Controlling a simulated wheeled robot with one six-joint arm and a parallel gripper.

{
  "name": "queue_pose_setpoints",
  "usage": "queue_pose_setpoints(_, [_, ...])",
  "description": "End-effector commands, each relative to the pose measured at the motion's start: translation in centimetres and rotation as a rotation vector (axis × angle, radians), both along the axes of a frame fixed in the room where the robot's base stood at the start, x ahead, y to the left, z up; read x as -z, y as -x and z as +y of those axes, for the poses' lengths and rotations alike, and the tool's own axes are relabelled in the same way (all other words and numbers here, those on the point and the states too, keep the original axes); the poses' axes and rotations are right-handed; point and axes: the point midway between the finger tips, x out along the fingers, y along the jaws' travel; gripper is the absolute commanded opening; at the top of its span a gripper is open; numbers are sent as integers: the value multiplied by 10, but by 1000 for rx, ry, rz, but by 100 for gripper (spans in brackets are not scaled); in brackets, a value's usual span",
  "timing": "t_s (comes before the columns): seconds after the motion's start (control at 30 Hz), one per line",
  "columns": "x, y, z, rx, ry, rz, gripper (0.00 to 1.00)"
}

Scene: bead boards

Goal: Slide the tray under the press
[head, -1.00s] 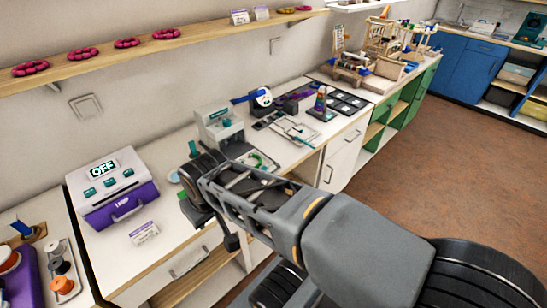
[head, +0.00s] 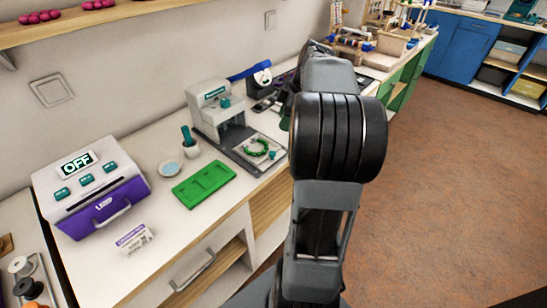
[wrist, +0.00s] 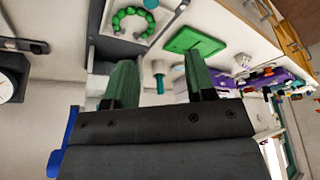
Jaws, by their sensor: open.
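The press (head: 215,108) is a pale grey machine with a teal label and a blue lever, on the counter. A pale tray (head: 268,164) with a ring of green beads (head: 255,148) lies on a dark base at its front right. The tray also shows at the top of the wrist view (wrist: 130,23). My gripper (wrist: 158,78) is open and empty, its two green-faced fingers apart. The tray is beyond the fingertips there, with no contact visible. In the head view my arm hides the gripper.
A green board (head: 203,184) lies left of the press base, near a small cup with a teal piece (head: 188,142) and a pale dish (head: 169,168). A purple machine reading OFF (head: 92,190) stands further left.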

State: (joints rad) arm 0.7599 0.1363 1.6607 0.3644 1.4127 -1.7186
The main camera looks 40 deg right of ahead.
Motion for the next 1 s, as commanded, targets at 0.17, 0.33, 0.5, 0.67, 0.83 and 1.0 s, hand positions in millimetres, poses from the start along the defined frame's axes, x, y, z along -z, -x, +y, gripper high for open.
queue_pose_setpoints(0.17, [13,0,-18,-62,-11,-34,50])
queue_pose_setpoints(0.33, [36,-5,-11,-72,-12,-37,50])
queue_pose_setpoints(0.5, [67,-12,0,-72,-11,-37,50])
queue_pose_setpoints(0.67, [94,-19,9,-72,-11,-37,50])
queue_pose_setpoints(0.83, [115,-24,17,-72,-9,-38,50])
queue_pose_setpoints(1.0, [128,-27,21,-71,-9,-38,50])
